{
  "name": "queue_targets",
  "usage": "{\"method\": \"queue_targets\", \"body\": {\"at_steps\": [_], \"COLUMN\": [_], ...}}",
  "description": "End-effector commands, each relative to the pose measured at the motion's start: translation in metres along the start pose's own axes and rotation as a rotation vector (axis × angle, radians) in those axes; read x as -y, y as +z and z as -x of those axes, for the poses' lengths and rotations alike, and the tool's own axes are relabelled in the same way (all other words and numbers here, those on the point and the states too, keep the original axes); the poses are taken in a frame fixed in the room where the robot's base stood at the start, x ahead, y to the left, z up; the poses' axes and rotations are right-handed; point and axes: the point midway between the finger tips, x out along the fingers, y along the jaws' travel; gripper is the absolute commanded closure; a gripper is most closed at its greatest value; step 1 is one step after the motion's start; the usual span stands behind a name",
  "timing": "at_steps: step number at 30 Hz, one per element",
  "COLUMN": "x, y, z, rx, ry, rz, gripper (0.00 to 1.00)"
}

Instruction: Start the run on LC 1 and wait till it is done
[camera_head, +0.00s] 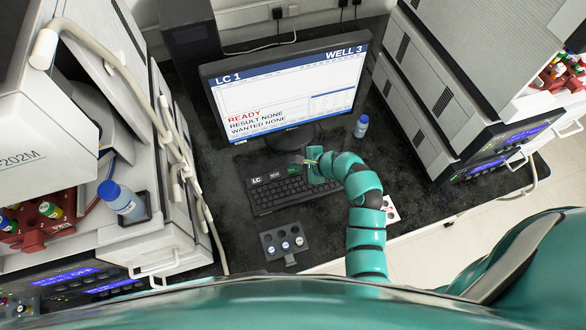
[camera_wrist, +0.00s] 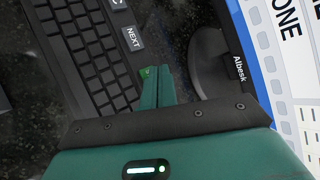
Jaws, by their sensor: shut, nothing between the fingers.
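The monitor (camera_head: 290,90) stands at the back and reads LC 1, WELL 3, READY in red, RESULT NONE and WANTED NONE. The black keyboard (camera_head: 280,195) lies in front of it, with large LC (camera_head: 257,181), NEXT (camera_wrist: 131,38) and green (camera_wrist: 147,73) keys along its far edge. My gripper (camera_head: 307,162) is shut and empty, reaching in from the right. In the wrist view its fingertips (camera_wrist: 156,76) are at the green key and hide part of it. I cannot tell whether they touch or press it.
Instrument stacks stand at left and right; the left one carries a blue-capped bottle (camera_head: 121,201) and a red vial rack (camera_head: 40,220). A small dark tray (camera_head: 270,240) with several vials lies in front of the keyboard. Another small bottle (camera_head: 361,126) stands right of the monitor.

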Motion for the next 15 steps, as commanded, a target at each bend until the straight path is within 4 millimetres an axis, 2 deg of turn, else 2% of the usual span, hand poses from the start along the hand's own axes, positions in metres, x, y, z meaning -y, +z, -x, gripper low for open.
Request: {"method": "queue_targets", "body": {"at_steps": [15], "x": [-0.0044], "y": [-0.0044], "z": [-0.0059], "rx": [0.0], "ry": [0.0], "rz": [0.0], "gripper": [1.0]}}
